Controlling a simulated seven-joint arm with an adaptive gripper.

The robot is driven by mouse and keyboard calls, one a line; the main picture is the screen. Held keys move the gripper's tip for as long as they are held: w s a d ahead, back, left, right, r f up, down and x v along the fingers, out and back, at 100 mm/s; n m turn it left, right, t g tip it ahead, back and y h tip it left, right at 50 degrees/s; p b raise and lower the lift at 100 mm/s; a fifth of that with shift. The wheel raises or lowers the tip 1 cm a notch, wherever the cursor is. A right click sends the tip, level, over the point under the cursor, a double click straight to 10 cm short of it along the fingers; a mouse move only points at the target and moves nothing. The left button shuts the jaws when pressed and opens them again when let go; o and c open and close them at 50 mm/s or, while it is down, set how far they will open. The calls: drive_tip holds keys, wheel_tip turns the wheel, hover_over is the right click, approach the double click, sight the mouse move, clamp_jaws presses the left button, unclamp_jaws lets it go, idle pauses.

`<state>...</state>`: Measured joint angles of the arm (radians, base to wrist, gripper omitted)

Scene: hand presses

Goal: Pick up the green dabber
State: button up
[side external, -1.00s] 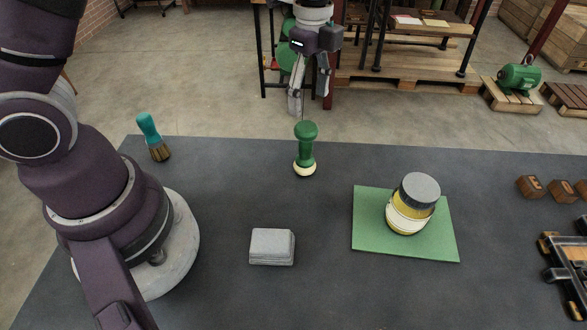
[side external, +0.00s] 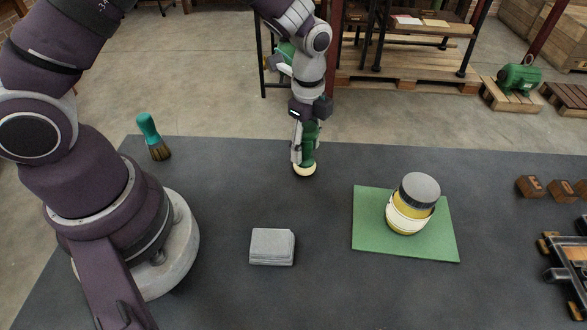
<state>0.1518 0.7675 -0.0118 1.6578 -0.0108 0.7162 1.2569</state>
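The green dabber (side external: 308,157) stands upright on the dark table, with its cream-coloured pad at the bottom. My gripper (side external: 304,152) has come down over it from above and points straight down. Its fingers are around the dabber's handle, and one pale finger shows along the left side. The gripper hides the dabber's top and most of its handle. Whether the fingers press on the handle cannot be seen.
A yellow and white jar with a grey lid (side external: 413,203) stands on a green mat (side external: 440,248) to the right. A stack of grey cloths (side external: 272,247) lies in front. A teal brush (side external: 153,138) stands at the left. Wooden blocks (side external: 529,187) are at the right edge.

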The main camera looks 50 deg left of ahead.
clamp_jaws()
